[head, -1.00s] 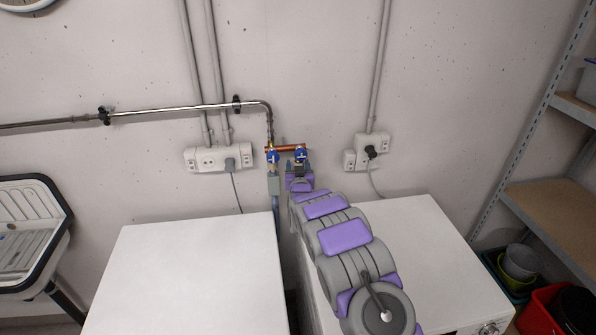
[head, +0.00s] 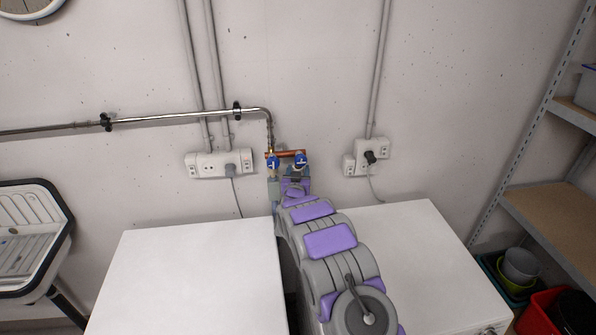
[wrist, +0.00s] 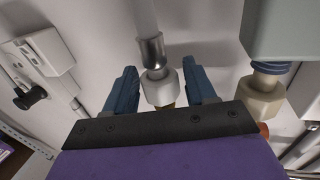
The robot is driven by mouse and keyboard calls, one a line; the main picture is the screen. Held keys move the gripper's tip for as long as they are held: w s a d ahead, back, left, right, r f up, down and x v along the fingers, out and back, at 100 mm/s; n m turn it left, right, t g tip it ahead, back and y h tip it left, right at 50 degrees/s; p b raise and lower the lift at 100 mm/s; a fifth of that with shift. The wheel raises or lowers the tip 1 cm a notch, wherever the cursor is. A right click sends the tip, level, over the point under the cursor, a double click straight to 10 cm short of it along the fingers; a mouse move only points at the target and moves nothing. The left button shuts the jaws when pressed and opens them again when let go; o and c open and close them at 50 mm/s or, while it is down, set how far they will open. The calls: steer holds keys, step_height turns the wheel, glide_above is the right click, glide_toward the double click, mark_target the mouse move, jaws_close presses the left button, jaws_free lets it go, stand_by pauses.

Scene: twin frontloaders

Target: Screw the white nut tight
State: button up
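The white nut (wrist: 161,86) shows in the wrist view at the end of a pale hose with a metal sleeve (wrist: 152,50). My gripper (wrist: 162,88) has its two blue fingers on either side of the nut. The fingers stand apart, and a gap shows between each finger and the nut. In the head view my gripper (head: 296,182) is just below the right blue valve (head: 300,160) on the copper pipe. The nut cannot be made out there, behind my arm.
A second, cream-coloured nut (wrist: 259,97) sits beside my right finger, by a grey box (wrist: 285,30). Another blue valve (head: 273,161) is close on the left. White machines (head: 190,275) stand below on both sides. A wall socket (head: 366,157) is on the right.

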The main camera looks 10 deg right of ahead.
steer(key=c, duration=0.7)
steer(key=shift+r, duration=0.1)
steer(key=shift+w+d, duration=0.1)
steer(key=shift+n+y+b, duration=0.5)
steer(key=shift+y+b, duration=0.3)
steer(key=shift+b, duration=0.25)
steer(key=shift+d+n+t+y+b, duration=0.15)
steer(key=shift+n+t+y+b, duration=0.15)
steer(key=shift+n+y+b, duration=0.6)
steer(key=n+y+p, duration=0.1)
steer(key=y+p, duration=0.1)
steer(key=n+y+p, duration=0.1)
steer(key=y+p, duration=0.1)
steer(key=shift+w+r, duration=0.1)
steer(key=shift+r, duration=0.25)
steer(key=shift+f+n+y+p, duration=0.25)
steer(key=shift+n+y+p, duration=0.15)
steer(key=shift+y+p, duration=0.35)
